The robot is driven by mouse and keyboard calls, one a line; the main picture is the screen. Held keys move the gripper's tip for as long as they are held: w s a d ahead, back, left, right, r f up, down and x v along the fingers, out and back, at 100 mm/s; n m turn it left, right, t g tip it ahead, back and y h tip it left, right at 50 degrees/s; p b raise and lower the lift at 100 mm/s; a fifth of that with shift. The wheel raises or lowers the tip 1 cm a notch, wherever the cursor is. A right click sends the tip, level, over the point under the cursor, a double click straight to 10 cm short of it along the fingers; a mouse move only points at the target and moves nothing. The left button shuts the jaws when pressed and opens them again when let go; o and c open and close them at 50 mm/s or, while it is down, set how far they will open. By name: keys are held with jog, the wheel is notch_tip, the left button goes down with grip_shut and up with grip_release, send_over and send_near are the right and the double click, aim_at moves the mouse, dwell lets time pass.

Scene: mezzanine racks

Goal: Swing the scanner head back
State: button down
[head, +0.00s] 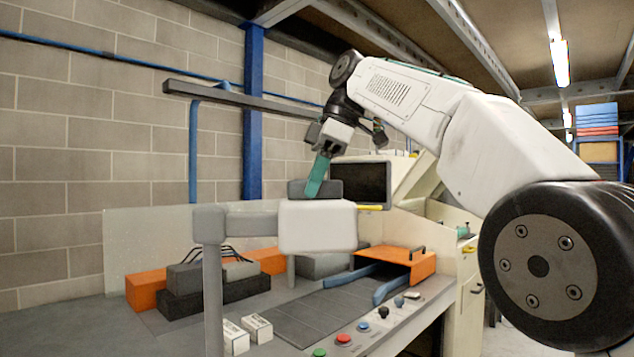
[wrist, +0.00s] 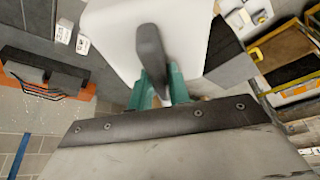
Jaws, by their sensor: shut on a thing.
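The scanner head (head: 317,228) is a white rounded box on a grey swing arm (head: 251,221) with a grey post (head: 209,290), and it hangs above the bench. A dark grey handle (head: 330,189) sits on top of it. My gripper (head: 315,186) has teal fingers and is shut on the handle from above. In the wrist view the handle (wrist: 150,52) stands between the teal fingers of my gripper (wrist: 160,84), with the white head (wrist: 108,38) behind it. The handle partly hides the fingertips.
Below is a dark conveyor belt (head: 318,312) with blue guide rails (head: 392,288) and an orange hood (head: 403,264). Small white boxes (head: 258,328) and coloured buttons (head: 343,339) are at the bench front. Grey and orange blocks (head: 147,290) stand at left. A monitor (head: 361,183) stands behind.

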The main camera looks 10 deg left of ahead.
jog(key=c, duration=1.3)
grip_release()
jog(key=shift+d, duration=0.25)
jog(key=shift+a, duration=0.15)
jog(key=shift+d+r, duration=0.2)
jog(key=shift+r, duration=0.3)
jog(key=w+d, duration=0.1)
jog(key=d, duration=0.2)
jog(key=w+d, duration=0.2)
jog(key=d, duration=0.2)
jog(key=w+d, duration=0.1)
jog(key=d, duration=0.3)
jog(key=shift+w+d, duration=0.15)
